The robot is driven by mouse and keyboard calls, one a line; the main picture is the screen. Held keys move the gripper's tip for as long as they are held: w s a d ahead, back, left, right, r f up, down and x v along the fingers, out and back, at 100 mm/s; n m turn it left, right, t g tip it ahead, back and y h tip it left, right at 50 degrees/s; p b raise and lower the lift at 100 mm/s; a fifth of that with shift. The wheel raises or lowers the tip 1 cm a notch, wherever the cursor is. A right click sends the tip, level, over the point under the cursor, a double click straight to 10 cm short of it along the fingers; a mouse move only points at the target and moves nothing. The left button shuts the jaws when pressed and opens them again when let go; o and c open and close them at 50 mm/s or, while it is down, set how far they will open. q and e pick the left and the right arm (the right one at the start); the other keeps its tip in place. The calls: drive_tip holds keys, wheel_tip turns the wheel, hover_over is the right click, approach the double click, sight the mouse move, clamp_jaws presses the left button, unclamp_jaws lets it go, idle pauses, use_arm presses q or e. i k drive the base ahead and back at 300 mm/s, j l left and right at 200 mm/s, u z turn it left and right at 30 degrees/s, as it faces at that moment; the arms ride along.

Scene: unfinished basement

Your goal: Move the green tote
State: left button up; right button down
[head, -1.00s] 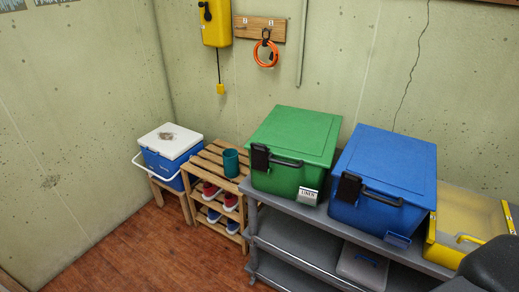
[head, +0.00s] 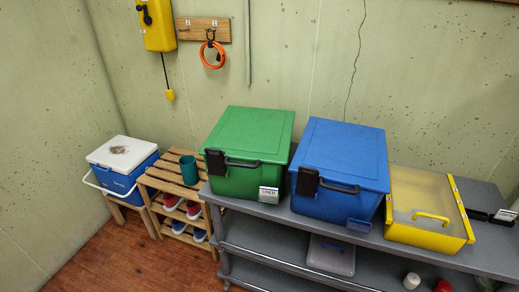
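The green tote (head: 246,133) stands upright with its lid on, at the left end of the upper shelf of a grey shelving unit (head: 285,211). Its front has a dark handle, a black latch piece at the left and a white label reading "LINEN" at lower right. A lidded blue tote (head: 345,150) stands close to its right. Neither of my grippers shows in the head view.
A slatted wooden rack (head: 165,177) with a teal cup (head: 189,169) and shoes stands to the left, near a blue-and-white cooler (head: 124,168). A yellow bin (head: 426,207) stands right of the blue tote. Brown floor (head: 120,260) is open at front left.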

sight(239, 183)
drive_tip(key=i+j+z, duration=0.15)
drive_tip(key=j+z, duration=0.25)
drive_tip(key=i+j+z, duration=0.15)
drive_tip(key=j+z, duration=0.7)
drive_tip(key=j, duration=0.4)
drive_tip(key=j+z, duration=0.25)
drive_tip(key=j, duration=2)
drive_tip(key=k+j, duration=0.1)
drive_tip(key=j, duration=1.15)
drive_tip(key=j+z, duration=0.05)
